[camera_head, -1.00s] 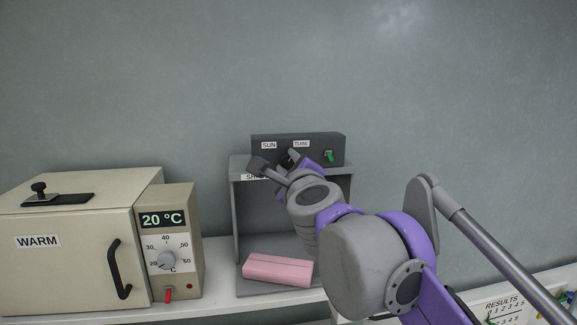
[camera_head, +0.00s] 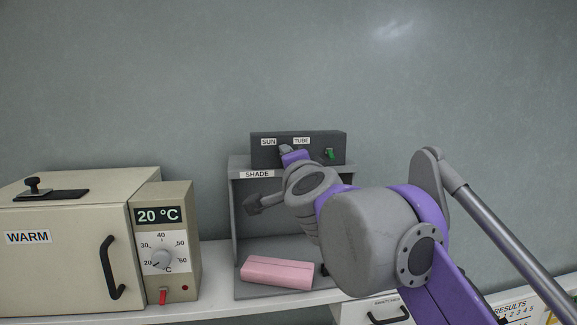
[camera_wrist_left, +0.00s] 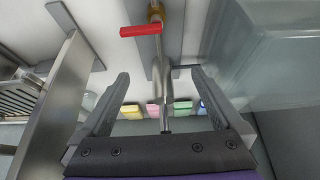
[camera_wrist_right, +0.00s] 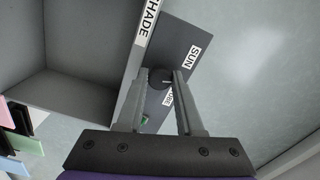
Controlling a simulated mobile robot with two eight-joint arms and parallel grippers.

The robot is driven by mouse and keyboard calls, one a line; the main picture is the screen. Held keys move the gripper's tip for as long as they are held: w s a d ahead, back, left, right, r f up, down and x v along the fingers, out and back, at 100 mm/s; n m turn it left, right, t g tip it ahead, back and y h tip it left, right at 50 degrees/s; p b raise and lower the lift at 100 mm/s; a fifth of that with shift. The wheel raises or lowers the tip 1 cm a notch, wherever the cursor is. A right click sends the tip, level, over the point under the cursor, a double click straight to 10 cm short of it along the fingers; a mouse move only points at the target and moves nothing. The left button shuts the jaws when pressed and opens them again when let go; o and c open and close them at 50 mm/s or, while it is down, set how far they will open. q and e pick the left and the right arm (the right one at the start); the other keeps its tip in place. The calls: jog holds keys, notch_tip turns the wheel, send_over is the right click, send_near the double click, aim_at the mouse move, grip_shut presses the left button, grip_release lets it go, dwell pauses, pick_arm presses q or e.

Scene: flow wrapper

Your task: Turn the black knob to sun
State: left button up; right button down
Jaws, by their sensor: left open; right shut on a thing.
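The black knob (camera_wrist_right: 158,78) shows in the right wrist view on the face of a dark control box (camera_head: 298,150), beside its SUN (camera_wrist_right: 194,57) and TUBE (camera_wrist_right: 168,98) labels. A short light mark on the knob points roughly between these labels; I cannot tell its exact setting. My right gripper (camera_wrist_right: 162,82) is shut on the knob. In the head view my right gripper (camera_head: 287,150) hides the knob. My left gripper (camera_wrist_left: 160,78) is open, away from the box; it shows only in the left wrist view.
The box sits atop a grey open SHADE cabinet (camera_head: 240,225), with a pink block (camera_head: 277,272) at its bottom. A green switch (camera_head: 329,153) is right of the knob. A WARM oven (camera_head: 75,265) stands left. In the left wrist view are a metal pipe (camera_wrist_left: 165,50) and red lever (camera_wrist_left: 140,30).

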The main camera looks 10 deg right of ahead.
pick_arm(q)
jog(key=shift+s+f+b, duration=0.3)
jog(key=shift+f+b, duration=0.2)
jog(key=shift+f, duration=0.35)
pick_arm(e)
jog(key=n, duration=0.5)
jog(key=shift+n, duration=0.3)
jog(key=c, duration=0.5)
grip_release()
jog(key=shift+c, duration=0.2)
pick_arm(q)
jog(key=shift+f, duration=0.25)
jog(key=shift+s+f+b, duration=0.2)
jog(key=shift+f+b, duration=0.3)
jog(key=shift+s+f+b, duration=0.15)
jog(key=shift+f+b, duration=0.3)
jog(key=shift+f, duration=0.05)
pick_arm(e)
jog(key=s, duration=1.1)
jog(key=shift+w+a, duration=0.1)
jog(key=shift+w, duration=0.1)
